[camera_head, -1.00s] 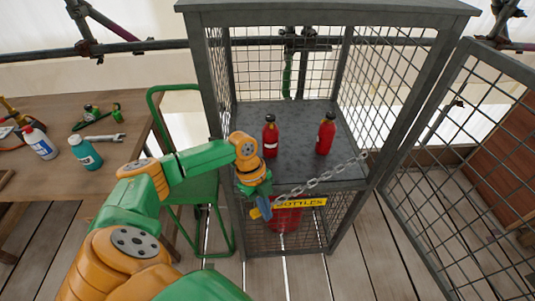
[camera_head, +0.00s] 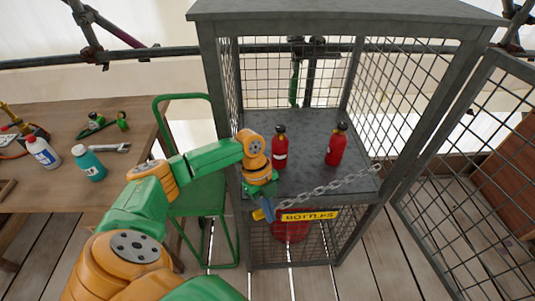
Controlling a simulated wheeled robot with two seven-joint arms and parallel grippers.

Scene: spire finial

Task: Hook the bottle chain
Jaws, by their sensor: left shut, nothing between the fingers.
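A grey chain (camera_head: 330,187) spans the front of the open metal cage (camera_head: 222,95). It runs from the cage's right post down to the left, ending close to my left gripper. Two red bottles with black caps, the left one (camera_head: 280,152) and the right one (camera_head: 337,147), stand upright on the cage shelf (camera_head: 310,122) behind the chain. My left gripper (camera_head: 265,213) is shut at the front left of the cage, beside the yellow label (camera_head: 310,215). I cannot tell whether it touches the chain end. My right gripper is not in view.
The mesh door (camera_head: 470,165) stands open at the right. A wooden table (camera_head: 75,130) at the left holds a white bottle (camera_head: 42,152), a teal bottle (camera_head: 88,163) and a wrench (camera_head: 108,147). A red container (camera_head: 290,230) sits low in the cage.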

